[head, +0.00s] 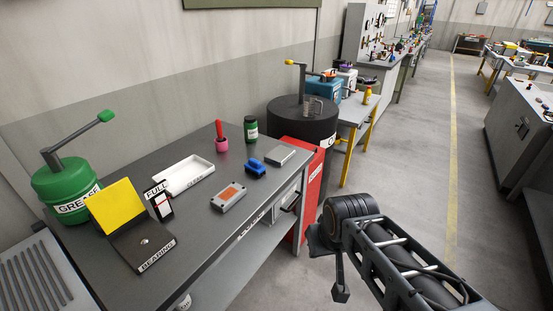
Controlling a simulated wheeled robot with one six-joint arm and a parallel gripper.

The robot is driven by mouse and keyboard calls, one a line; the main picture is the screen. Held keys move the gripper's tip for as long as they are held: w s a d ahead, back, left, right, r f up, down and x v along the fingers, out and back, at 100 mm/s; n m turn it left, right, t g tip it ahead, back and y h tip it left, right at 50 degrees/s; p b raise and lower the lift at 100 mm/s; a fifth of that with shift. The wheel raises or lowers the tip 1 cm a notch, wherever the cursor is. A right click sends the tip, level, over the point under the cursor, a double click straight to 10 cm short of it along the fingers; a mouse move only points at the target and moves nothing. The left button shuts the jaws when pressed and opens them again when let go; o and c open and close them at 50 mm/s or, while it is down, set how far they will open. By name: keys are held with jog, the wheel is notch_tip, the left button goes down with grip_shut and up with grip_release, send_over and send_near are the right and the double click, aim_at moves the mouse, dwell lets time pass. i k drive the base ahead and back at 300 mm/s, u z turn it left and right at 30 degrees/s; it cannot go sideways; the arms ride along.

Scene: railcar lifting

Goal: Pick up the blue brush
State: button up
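A small blue brush (256,167) lies on the dark grey workbench (190,240), near its right front edge. It sits between a grey metal block with an orange top and a pale grey block. My arm enters from the lower right, and its dark joint is right of the bench. The end of my arm, with what looks like part of my gripper (340,291), hangs below that joint, over the floor. It is apart from the brush, to its right and lower in the picture. Its fingers are not clear enough to tell open from shut.
Close to the brush are the orange-topped block (229,197), the pale block (279,154), a pink cup (222,144) with a red handle and a green jar (251,128). A white tray (184,176) lies further left. A red cabinet (308,190) and dark drum (302,125) stand right of the bench.

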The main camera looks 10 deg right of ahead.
aim_at(253, 167)
jog(key=u, duration=0.15)
jog(key=i, duration=0.95)
jog(key=u, duration=0.6)
